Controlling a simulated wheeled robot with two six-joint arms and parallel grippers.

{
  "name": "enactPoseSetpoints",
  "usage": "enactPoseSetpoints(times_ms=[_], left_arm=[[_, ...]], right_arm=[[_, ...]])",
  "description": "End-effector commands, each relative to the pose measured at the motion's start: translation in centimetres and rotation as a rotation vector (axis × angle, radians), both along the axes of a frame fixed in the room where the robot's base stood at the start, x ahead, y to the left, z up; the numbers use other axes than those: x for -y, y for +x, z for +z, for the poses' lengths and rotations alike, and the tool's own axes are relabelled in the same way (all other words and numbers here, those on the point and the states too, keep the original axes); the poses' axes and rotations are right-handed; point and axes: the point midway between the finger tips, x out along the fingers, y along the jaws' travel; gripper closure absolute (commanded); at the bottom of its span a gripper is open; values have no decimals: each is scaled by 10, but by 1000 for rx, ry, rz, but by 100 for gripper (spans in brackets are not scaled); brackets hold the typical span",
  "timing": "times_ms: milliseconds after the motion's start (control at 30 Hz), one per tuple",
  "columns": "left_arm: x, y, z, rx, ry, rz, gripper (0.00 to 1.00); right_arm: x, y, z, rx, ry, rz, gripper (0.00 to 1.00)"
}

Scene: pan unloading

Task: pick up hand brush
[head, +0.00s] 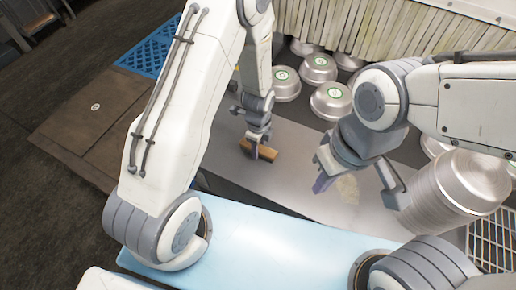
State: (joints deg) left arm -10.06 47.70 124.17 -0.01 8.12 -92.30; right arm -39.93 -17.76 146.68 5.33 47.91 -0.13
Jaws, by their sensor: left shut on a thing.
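The hand brush (268,155) has a tan-brown body and is at the middle of the grey metal table. My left gripper (256,148) reaches down onto it from above and is shut on it. The fingers hide part of the brush, and I cannot tell whether it touches the table. My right gripper (357,191) is to the right of the brush, with its fingers spread wide and nothing seen between them.
Several upturned round metal pans with green labels (318,68) stand behind, before a slatted curtain (350,28). A tall stack of metal pans (462,188) is close right of my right gripper. A wire rack (494,240) is at far right. The grey table (222,165) is mostly clear.

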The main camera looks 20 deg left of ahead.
Motion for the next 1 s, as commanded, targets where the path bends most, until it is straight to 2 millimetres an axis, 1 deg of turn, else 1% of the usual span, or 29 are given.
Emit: enactPoseSetpoints(times_ms=[167, 333, 500, 700, 833, 1000], left_arm=[[0, 1, 12, 4, -1, 0, 100], [0, 2, 36, 8, -2, 0, 100], [40, 8, 58, 8, -2, -8, 100], [81, 15, 84, 7, -2, -6, 100], [100, 18, 96, 3, -2, -3, 100], [113, 20, 105, 1, 0, -1, 100]], right_arm=[[0, 0, -7, 0, 0, -1, 100], [0, 0, -17, 0, 0, -3, 100], [0, 0, -30, 0, 0, -5, 100], [0, 0, -43, 0, 0, -5, 100], [0, 0, -47, 0, 0, -5, 100], [0, 0, -50, 0, 0, -5, 100]])
